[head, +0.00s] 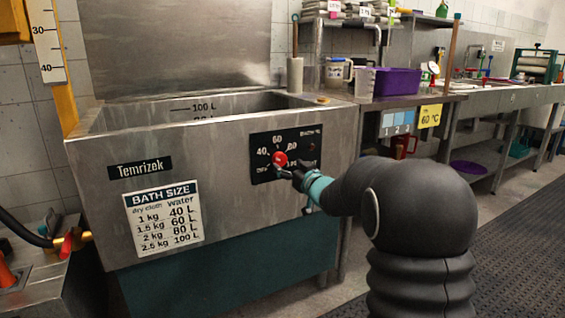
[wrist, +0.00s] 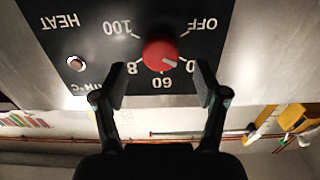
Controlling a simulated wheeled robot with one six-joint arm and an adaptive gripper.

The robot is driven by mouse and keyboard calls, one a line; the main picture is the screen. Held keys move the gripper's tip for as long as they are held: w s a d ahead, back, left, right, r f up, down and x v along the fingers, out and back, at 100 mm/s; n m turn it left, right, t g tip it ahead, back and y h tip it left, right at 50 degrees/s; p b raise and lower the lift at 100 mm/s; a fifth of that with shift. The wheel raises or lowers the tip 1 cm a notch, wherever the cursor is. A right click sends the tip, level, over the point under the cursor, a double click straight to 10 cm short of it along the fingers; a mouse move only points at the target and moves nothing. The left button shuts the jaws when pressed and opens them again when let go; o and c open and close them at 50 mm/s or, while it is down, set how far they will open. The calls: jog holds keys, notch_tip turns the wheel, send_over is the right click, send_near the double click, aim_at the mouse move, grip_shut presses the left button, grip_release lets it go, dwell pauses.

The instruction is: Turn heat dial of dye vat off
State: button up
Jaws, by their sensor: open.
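The steel dye vat (head: 230,145) has a black control panel (head: 310,141) on its front, which also shows upside down in the wrist view (wrist: 100,50). The red heat dial (head: 280,158) sits on this panel, and its round face shows in the wrist view (wrist: 159,54). Its pale pointer mark lies between the 60 and the partly hidden 40. OFF stands beyond the 40. My gripper (head: 291,172) is open at the panel. In the wrist view its fingertips (wrist: 160,77) are on either side of the dial, with gaps. I cannot tell whether they touch the panel.
A small indicator lamp (wrist: 76,63) sits beside the dial. A bath size sign (head: 163,217) is on the vat front. A bench with a purple bin (head: 397,81) stands to the right. Dark floor matting (head: 510,225) lies clear at the right.

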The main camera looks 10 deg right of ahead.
aim_at(281, 161)
jog(key=shift+x, duration=2.45)
jog(key=c, duration=1.1)
